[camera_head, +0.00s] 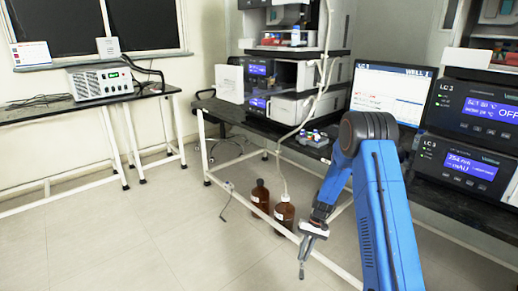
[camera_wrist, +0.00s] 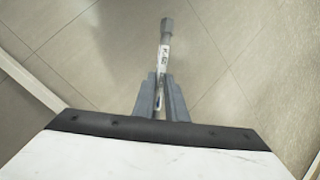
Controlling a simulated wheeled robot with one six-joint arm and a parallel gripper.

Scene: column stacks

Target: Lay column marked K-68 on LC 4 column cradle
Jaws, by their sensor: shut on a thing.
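My gripper (camera_wrist: 160,98) is shut on a slim metal column (camera_wrist: 166,30) with a white label. The label appears to read K-68, though it is small. In the wrist view the column points away from the jaws, over bare floor. In the head view my gripper (camera_head: 305,248) hangs low in front of the bench, and the column (camera_head: 301,270) hangs below it. I cannot make out a column cradle marked LC 4 in either view.
The dark bench (camera_head: 262,126) at the back holds instrument stacks, a monitor (camera_head: 391,92) and small coloured items (camera_head: 313,138). An instrument labelled LC 3 (camera_head: 470,165) stands at the right. Two brown bottles (camera_head: 284,213) stand on the floor by the bench's white frame. Open floor lies at left.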

